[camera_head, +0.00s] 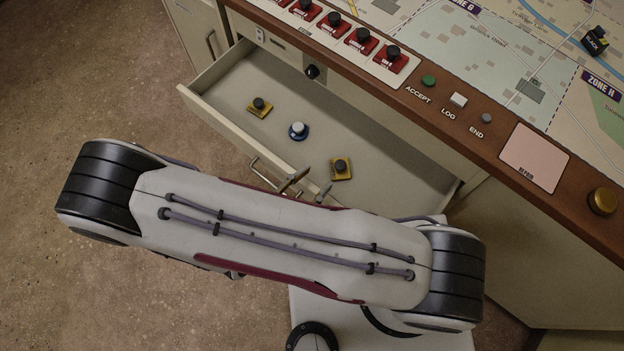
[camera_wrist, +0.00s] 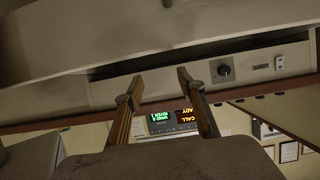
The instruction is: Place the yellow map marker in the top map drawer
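The top map drawer (camera_head: 218,118) is pulled open below the console in the head view. Inside it lie two yellow markers with black knobs: one toward the left (camera_head: 260,106) and one toward the right, near the drawer's front (camera_head: 341,169). Between them is a blue marker with a white knob (camera_head: 298,131). My gripper (camera_head: 309,184) is by the drawer's front wall, close to its handle (camera_head: 265,172), largely hidden by my arm. In the wrist view its two fingers (camera_wrist: 160,75) stand apart with nothing between them. Whether they touch the drawer or handle I cannot tell.
Several red markers (camera_head: 361,40) stand in a rack along the console edge. A black marker (camera_head: 595,41) is on the map at right. The console has a green ACCEPT button (camera_head: 428,81) and a brass knob (camera_head: 602,201). A lit display (camera_wrist: 172,119) shows in the wrist view.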

